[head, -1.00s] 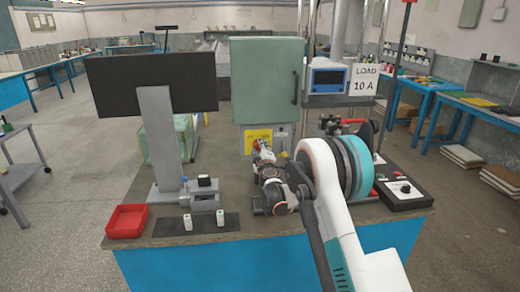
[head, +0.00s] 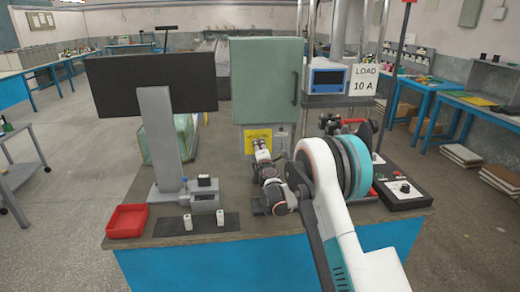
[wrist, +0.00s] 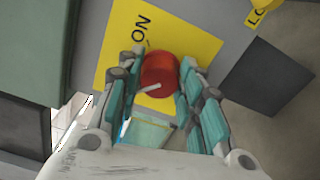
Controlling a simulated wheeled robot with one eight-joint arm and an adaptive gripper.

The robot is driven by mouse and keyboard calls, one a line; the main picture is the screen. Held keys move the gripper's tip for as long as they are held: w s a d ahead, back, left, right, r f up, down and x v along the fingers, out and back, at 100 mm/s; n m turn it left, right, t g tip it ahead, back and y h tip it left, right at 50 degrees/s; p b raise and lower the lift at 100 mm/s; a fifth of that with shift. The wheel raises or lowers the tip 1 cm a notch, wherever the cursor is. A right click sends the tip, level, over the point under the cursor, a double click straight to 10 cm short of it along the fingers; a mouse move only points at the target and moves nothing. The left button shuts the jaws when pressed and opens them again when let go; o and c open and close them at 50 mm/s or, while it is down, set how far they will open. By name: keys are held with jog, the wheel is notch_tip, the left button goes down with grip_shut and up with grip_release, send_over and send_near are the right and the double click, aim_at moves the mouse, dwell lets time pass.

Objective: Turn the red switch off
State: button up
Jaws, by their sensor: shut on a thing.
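The red switch (wrist: 160,73) is a round knob on a yellow plate (wrist: 195,42) in the wrist view. A pale pointer bar on the knob points to the lower left in that picture, away from the black ON lettering at the upper left. My gripper (wrist: 161,78) has its teal-padded fingers on both sides of the knob and is shut on it. In the head view, my gripper (head: 262,150) is in front of the yellow plate (head: 257,137) below the green cabinet (head: 268,82), and the knob is hidden behind it there.
A black monitor (head: 150,77) stands left of the cabinet, with a red tray (head: 127,221) on the bench near it. A black control box (head: 402,192) sits at the right. A LOAD 10 A sign (head: 365,80) hangs by a blue instrument (head: 326,78).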

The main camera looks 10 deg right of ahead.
dwell(0.5)
jog(key=o, duration=1.1)
jog(key=shift+c, duration=0.2)
jog(key=shift+s, duration=0.1)
jog(key=s, duration=1.1)
jog(key=shift+s, duration=0.4)
